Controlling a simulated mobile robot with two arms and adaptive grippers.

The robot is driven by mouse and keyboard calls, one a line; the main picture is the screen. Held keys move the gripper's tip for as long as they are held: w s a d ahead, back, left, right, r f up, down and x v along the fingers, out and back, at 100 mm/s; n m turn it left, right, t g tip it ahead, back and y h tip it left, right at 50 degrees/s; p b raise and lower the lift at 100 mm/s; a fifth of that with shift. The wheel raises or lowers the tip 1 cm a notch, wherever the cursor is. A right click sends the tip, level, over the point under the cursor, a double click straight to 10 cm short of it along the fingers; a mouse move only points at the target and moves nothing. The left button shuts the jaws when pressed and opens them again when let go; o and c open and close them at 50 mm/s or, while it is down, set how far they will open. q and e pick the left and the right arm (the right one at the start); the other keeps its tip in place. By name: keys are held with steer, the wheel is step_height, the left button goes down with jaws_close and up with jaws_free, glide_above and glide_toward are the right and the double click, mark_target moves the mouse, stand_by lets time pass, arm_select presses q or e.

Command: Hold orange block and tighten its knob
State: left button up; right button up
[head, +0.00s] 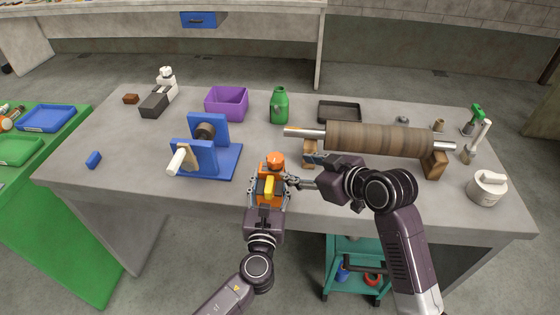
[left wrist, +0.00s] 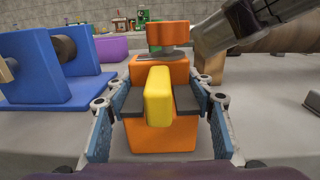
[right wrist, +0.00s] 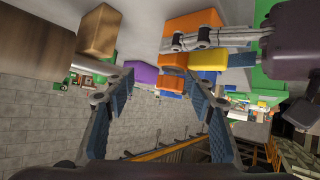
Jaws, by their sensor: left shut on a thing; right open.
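The orange block (head: 266,198) has a yellow piece (left wrist: 158,96) on its near face and an orange knob (head: 275,158) on top. My left gripper (head: 269,190) is shut on the block's sides, holding it upright near the table's front edge. In the left wrist view the knob (left wrist: 168,33) sits above a thin grey collar. My right gripper (head: 298,172) is open, reaching in from the right beside the knob. In the right wrist view, orange parts show beyond and between the open fingers (right wrist: 160,85), but I cannot tell whether they touch anything.
A blue stand (head: 222,160) with a white handle is left of the block. A brown roller (head: 375,138) on wooden supports lies to the right, close behind my right arm. A purple bin (head: 227,103), green bottle (head: 279,106) and black tray (head: 340,112) stand behind. The left front table is mostly clear.

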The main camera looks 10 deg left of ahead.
steer(key=w+d+f+n+g, duration=0.1)
steer(key=w+n+g, duration=0.25)
steer(key=w, duration=0.25)
steer(key=n+g+y, duration=0.5)
steer(key=g, duration=0.2)
glide_toward(276, 157)
steer(key=x, duration=1)
steer(key=shift+f, duration=0.4)
steer(key=shift+c, duration=0.3)
steer(key=c, duration=1.1)
steer(key=shift+c, duration=0.3)
